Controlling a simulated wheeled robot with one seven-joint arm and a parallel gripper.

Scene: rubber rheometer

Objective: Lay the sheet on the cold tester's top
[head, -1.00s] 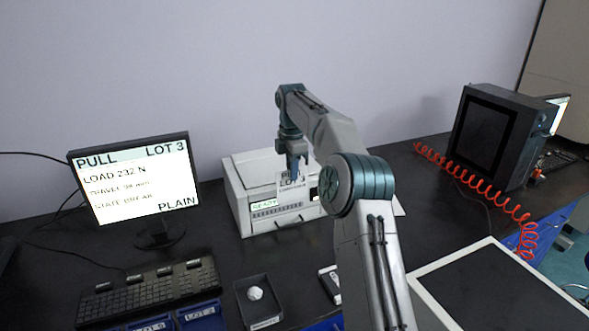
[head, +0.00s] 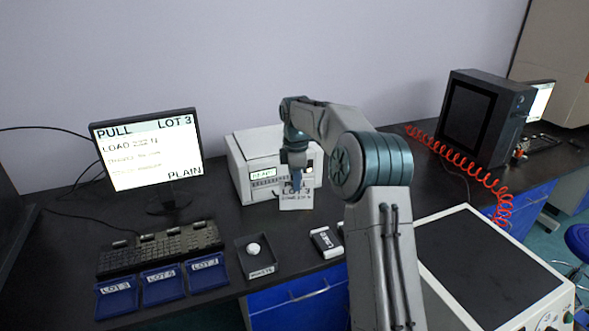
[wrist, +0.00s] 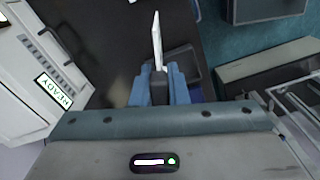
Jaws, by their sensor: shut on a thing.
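The sheet hangs upright below the blue fingers, in front of the white READY box. In the wrist view the sheet (wrist: 157,42) shows edge-on between the blue fingers (wrist: 158,82). A white machine with a flat dark top (head: 480,262) stands at the lower right of the head view, apart from the sheet. It may be the cold tester; no label that I can read says so.
The white READY box (head: 240,165) stands behind the gripper; its READY panel (wrist: 53,91) shows in the wrist view. A monitor (head: 148,150), keyboard (head: 160,248), blue LOT trays (head: 163,282) and a dark tray (head: 262,265) are left. A red coiled hose (head: 470,170) lies right.

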